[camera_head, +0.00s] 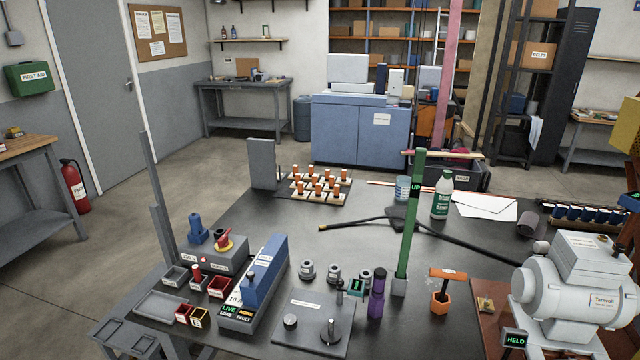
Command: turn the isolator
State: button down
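The isolator appears to be the red rotary handle on a yellow plate (224,240), on top of a low grey box (212,257) at the left of the dark table. Small labels on the box's front are too small to read surely. Nothing is touching the handle. My gripper is not seen in this view, so its distance from the handle cannot be told.
A blue block (264,270) stands close right of the isolator, above a LIVE/NONE display (238,311). Small trays (176,277) lie in front, and a tall grey post (160,220) rises at left. A green post (411,225) and grey motor (575,285) stand farther right.

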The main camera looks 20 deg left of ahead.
aim_at(223, 242)
jog(key=u, duration=1.5)
jog(key=i+j, duration=0.15)
jog(key=i, duration=0.3)
jog(key=i+j+z, duration=0.15)
jog(key=i, duration=0.35)
jog(key=i+j, duration=0.2)
jog(key=i, duration=0.25)
jog(key=i+j+z, duration=0.15)
jog(key=i, duration=0.3)
